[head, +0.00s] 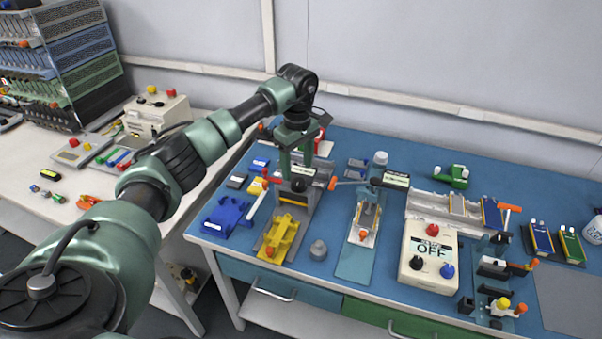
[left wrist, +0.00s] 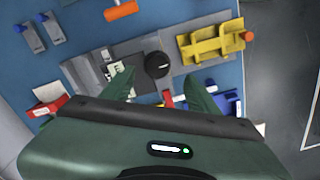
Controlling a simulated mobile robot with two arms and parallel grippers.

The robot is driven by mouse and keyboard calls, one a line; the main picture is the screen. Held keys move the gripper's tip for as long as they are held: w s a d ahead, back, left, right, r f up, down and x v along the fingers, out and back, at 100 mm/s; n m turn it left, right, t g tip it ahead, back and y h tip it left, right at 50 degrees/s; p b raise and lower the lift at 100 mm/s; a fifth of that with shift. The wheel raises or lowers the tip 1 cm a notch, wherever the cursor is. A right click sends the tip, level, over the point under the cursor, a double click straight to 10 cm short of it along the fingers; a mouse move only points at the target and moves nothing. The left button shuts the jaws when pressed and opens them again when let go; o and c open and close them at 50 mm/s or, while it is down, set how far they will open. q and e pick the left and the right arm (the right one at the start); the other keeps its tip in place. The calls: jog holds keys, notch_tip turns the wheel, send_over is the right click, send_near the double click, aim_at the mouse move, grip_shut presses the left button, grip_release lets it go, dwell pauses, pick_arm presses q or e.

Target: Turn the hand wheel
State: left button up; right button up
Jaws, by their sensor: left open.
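A round black knob, which looks like the hand wheel (left wrist: 158,65), sits on a grey fixture (left wrist: 140,48) in the left wrist view. In the head view a dark round part at the grey fixture (head: 306,205) looks like the same wheel (head: 298,185). A yellow cradle (head: 281,238) is at the fixture's near end. My left gripper (head: 297,163) points down over the fixture, open and empty. In the left wrist view its fingers (left wrist: 163,87) spread to either side near the wheel; contact cannot be told. My right gripper is not in view.
A second press (head: 365,215) stands further right, then a white box marked OFF (head: 430,257). The blue bench (head: 390,295) has little free room.

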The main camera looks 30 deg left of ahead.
aim_at(299, 182)
pick_arm(q)
jog(key=shift+s+d+f, duration=0.1)
jog(key=shift+s+f, duration=0.05)
jog(key=shift+f, duration=0.65)
jog(key=f, duration=0.1)
jog(key=f+p, duration=0.1)
jog(key=shift+w+f, duration=0.3)
jog(key=shift+f, duration=0.5)
grip_shut()
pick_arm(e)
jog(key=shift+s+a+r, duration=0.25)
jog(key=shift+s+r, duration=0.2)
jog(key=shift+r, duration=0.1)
